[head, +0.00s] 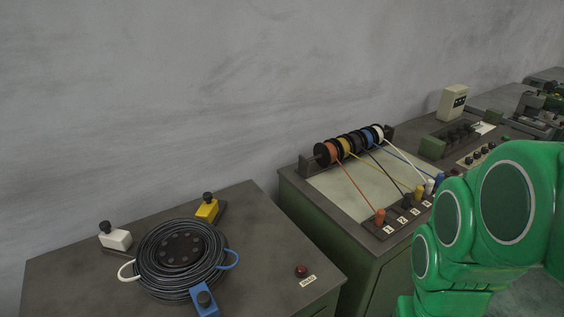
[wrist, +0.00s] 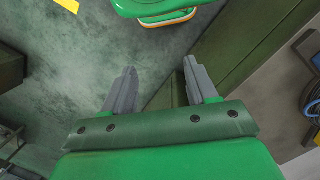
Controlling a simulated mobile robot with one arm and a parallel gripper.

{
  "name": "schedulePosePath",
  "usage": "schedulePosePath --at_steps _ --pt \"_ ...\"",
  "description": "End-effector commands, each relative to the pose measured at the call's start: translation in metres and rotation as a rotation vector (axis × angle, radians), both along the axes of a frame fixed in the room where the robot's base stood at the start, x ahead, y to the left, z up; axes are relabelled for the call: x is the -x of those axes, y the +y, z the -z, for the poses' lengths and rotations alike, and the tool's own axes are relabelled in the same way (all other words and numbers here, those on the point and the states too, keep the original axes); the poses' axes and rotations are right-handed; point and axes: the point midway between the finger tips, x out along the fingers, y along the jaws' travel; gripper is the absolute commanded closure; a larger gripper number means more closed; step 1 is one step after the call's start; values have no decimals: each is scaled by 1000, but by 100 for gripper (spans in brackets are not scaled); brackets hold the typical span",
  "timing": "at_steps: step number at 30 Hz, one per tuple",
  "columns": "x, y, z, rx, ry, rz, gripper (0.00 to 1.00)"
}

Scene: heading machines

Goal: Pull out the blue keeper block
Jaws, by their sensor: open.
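The blue keeper block (head: 204,301) with a dark knob on top stands at the front edge of the black wire coil (head: 181,260) on the left bench. A yellow block (head: 207,209) stands behind the coil and a white block (head: 115,237) at its left, each with a dark knob. A blue loop and a white loop stick out from the coil's sides. My gripper (wrist: 162,90) shows in the wrist view, its two grey fingers apart and empty, above the floor and beside a bench side. It is away from the block.
The left bench (head: 75,275) also carries a red button (head: 302,271) with a label. A second bench (head: 300,190) holds several coloured spools (head: 350,143) with wires drawn to pegs. My green arm fills the right. A grey wall stands behind.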

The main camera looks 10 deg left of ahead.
Motion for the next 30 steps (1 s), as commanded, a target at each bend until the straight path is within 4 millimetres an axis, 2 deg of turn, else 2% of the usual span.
schedulePosePath --at_steps 11,20,24,30 --pt "-41 30 13 134 -40 41 42" --pt "-68 68 26 223 -109 70 42" --pt "-79 91 34 254 -150 81 42" --pt "-101 146 35 228 -253 71 42"
